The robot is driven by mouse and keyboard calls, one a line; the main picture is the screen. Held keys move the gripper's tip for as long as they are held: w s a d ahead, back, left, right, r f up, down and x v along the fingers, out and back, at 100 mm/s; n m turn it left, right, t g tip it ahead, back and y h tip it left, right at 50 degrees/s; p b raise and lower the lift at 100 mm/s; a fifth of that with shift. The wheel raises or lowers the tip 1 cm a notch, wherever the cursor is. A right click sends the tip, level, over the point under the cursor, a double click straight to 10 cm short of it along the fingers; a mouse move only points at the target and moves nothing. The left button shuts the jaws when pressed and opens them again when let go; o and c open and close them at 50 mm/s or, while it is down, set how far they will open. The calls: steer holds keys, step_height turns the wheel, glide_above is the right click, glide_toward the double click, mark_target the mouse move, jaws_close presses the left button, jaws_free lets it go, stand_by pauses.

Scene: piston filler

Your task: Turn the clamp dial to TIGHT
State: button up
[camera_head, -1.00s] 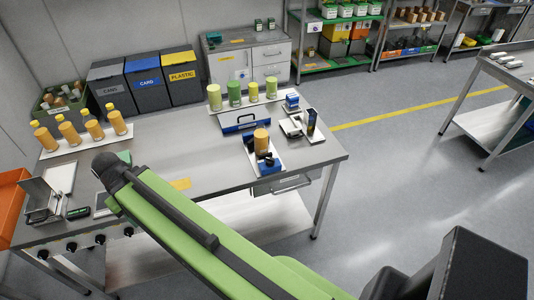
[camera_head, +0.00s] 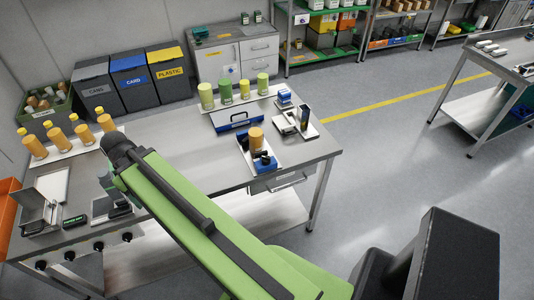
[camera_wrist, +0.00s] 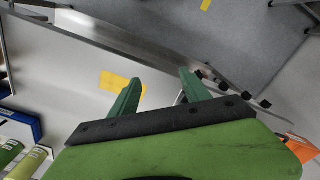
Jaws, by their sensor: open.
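Several black dials (camera_head: 98,246) sit in a row on the front edge of the steel workbench (camera_head: 190,152). Their labels are too small to read, so I cannot tell which is the clamp dial or where it points. In the wrist view, dark knobs (camera_wrist: 246,95) also line the bench edge, right of my gripper (camera_wrist: 160,92). Its two green fingers are apart, with nothing between them. They are over the bench top, apart from the dials. In the head view my arm hides most of the gripper.
Yellow-orange bottles (camera_head: 58,139) stand on a white board at the back left. Green-yellow containers (camera_head: 225,92) stand at the back. A blue fixture (camera_head: 264,162) holds an orange cylinder (camera_head: 256,138) at right. A metal box (camera_head: 38,210) stands at the front left.

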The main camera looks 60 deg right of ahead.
steer(key=s+d+r+p, duration=0.2)
steer(key=d+r, duration=0.1)
steer(key=d, duration=0.9)
step_height(320, 180, up, 7)
steer(key=m+p, duration=0.1)
steer(key=p, duration=0.6)
glide_above(266, 159)
step_height(266, 159, down, 17)
steer(key=b, duration=1.7)
steer(key=shift+d+f, duration=0.1)
steer(key=shift+f, duration=0.1)
steer(key=shift+r, duration=0.1)
steer(key=shift+c, duration=0.4)
jaws_close()
